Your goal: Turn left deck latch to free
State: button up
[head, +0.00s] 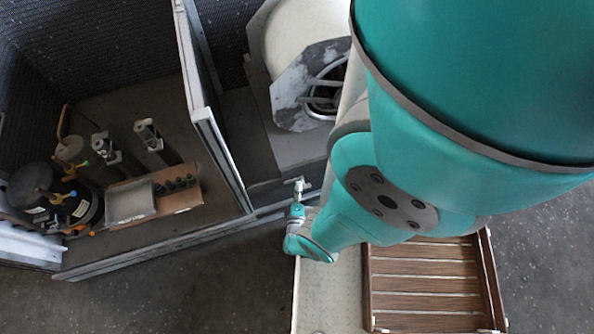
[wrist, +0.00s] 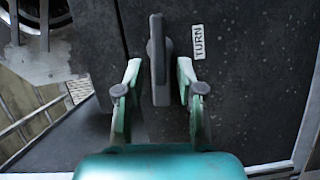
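The latch (wrist: 157,50) is a dark grey, elongated handle on a dark speckled panel, upright in the wrist view. A white label reading TURN (wrist: 198,42) is beside it on the right. My gripper (wrist: 159,70) is open, with one finger on each side of the latch's lower part. A gap shows between each finger and the handle, though depth contact cannot be judged. In the head view my gripper (head: 298,186) is small, at the front edge of the housing, and the latch cannot be made out there.
A blower (head: 310,92) with a round opening sits behind my gripper. A divider wall (head: 212,130) separates it from a bay with a black compressor (head: 62,205) and pipes at left. A slatted wooden crate (head: 425,285) is at lower right.

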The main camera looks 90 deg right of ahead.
jog(key=a, duration=1.1)
jog(key=shift+a+r, duration=0.25)
jog(key=shift+a, duration=0.1)
dwell(0.7)
dwell(0.8)
jog(key=w+a+r+m+t+y, duration=0.1)
jog(key=w+a+r+t+y, duration=0.2)
jog(key=r+t, duration=0.35)
jog(key=w+a+r+m+t+y, duration=0.1)
jog(key=w+a+r+t+y, duration=0.1)
jog(key=r+t+y, duration=0.4)
jog(key=s+a+r+n+y, duration=0.1)
jog(key=a+r, duration=0.3)
jog(key=r, duration=0.7)
jog(key=s+a+r+n+t+y, duration=0.1)
jog(key=a+r+y, duration=0.3)
jog(key=r, duration=0.7)
jog(key=s+a+r+n+t+y, duration=0.1)
jog(key=s+a+r+y, duration=0.1)
jog(key=r, duration=0.9)
jog(key=a+y, duration=0.1)
jog(key=a, duration=0.1)
jog(key=shift+a+r, duration=0.4)
jog(key=shift+s, duration=0.15)
